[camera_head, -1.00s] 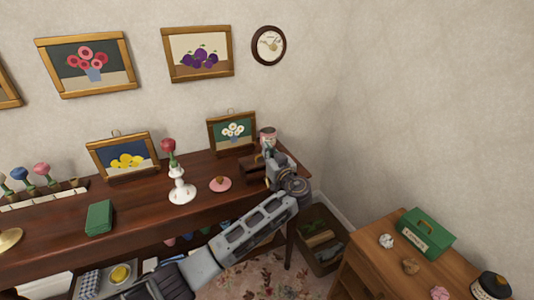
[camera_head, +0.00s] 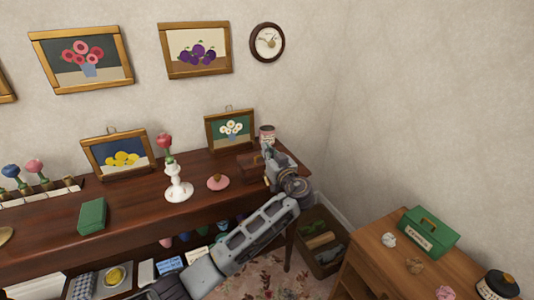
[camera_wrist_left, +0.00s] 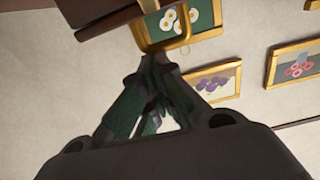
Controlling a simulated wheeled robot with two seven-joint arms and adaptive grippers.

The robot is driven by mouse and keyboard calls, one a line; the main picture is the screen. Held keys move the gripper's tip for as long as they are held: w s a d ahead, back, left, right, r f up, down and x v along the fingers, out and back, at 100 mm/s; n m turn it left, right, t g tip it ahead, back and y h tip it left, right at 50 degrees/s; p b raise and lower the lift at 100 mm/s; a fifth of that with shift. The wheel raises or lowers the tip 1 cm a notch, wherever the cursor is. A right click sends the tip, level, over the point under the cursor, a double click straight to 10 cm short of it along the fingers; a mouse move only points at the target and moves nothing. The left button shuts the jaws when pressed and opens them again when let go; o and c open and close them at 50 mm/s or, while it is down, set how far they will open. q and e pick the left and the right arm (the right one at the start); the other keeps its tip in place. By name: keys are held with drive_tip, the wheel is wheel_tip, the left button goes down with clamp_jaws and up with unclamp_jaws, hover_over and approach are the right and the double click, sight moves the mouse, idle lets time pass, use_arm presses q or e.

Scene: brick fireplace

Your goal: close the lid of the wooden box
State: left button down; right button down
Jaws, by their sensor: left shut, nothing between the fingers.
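The small dark-brown wooden box (camera_head: 248,164) stands at the right end of the long wooden table, partly hidden behind my left gripper. How far its lid is open cannot be told from the head view. My left gripper (camera_head: 267,155) is at the box's right side, close to it; contact cannot be made out. In the left wrist view the fingers (camera_wrist_left: 158,95) are together and empty. Brown wood (camera_wrist_left: 105,14), probably part of the box, shows at the top left, beyond the fingertips. My right gripper is not in view.
A pink-labelled tin (camera_head: 267,134) stands just behind my gripper. The framed daisy picture (camera_head: 230,130) leans behind the box. A lower cabinet (camera_head: 385,265) is at the right.

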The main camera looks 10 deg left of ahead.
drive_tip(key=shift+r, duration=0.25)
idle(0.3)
